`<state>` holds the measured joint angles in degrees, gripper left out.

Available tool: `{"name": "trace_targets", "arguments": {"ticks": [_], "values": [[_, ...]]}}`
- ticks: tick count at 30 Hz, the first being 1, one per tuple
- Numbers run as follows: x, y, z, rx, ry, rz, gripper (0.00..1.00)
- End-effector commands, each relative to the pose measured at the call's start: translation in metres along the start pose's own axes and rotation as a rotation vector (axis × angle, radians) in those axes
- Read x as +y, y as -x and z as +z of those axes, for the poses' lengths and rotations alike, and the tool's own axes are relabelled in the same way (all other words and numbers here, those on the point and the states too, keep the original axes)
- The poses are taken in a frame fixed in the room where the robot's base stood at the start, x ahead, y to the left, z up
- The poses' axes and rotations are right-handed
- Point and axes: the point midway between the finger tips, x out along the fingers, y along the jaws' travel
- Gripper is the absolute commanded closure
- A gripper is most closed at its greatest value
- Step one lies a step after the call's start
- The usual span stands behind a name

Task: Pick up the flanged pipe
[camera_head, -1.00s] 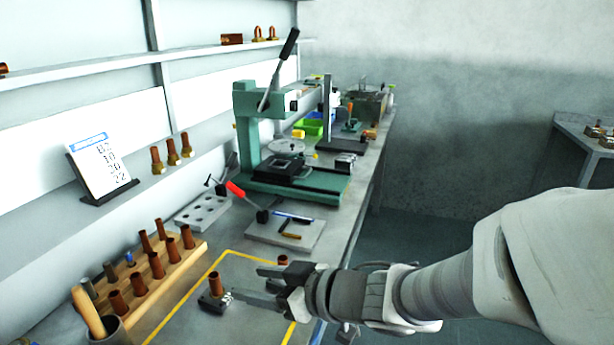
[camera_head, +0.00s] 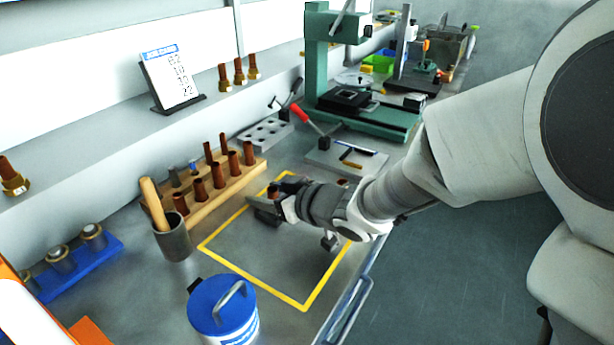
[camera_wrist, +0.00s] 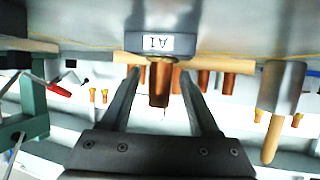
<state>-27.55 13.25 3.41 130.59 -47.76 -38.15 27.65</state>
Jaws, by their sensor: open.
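The flanged pipe (camera_wrist: 160,85) is a short copper-brown tube with a wider brassy collar. In the wrist view, which is upside down, it stands in a dark block (camera_wrist: 150,43) with a white label. My gripper (camera_wrist: 160,74) is open, with one finger on each side of the pipe and gaps visible between. In the head view my gripper (camera_head: 268,203) is low over the yellow-outlined area of the bench, and it mostly hides the pipe and block there.
A wooden rack (camera_head: 232,182) of several copper tubes stands behind. A grey cup (camera_head: 173,240) with a wooden handle and a blue-lidded container (camera_head: 222,306) stand to the left and front. A green press (camera_head: 318,75) stands farther back. The yellow-outlined area (camera_head: 290,300) is clear in front.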

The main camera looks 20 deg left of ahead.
Motion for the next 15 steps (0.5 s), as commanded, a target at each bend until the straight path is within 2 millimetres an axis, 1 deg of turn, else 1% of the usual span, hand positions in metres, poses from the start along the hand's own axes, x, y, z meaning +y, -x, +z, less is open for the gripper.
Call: {"name": "trace_targets", "arguments": {"ticks": [1, 3, 11, 14, 15], "values": [[-0.0003, -0.0077, 0.0006, 0.001, 0.001, -0.001, 0.38], [0.0001, -0.0129, 0.0006, 0.0, 0.001, 0.0, 0.38], [0.0006, -0.0148, -0.0014, 0.001, 0.001, 0.001, 0.38], [0.0006, -0.0147, -0.0013, 0.001, 0.001, 0.001, 0.54], [0.0006, -0.0146, -0.0013, 0.001, 0.001, 0.001, 0.61]]}}
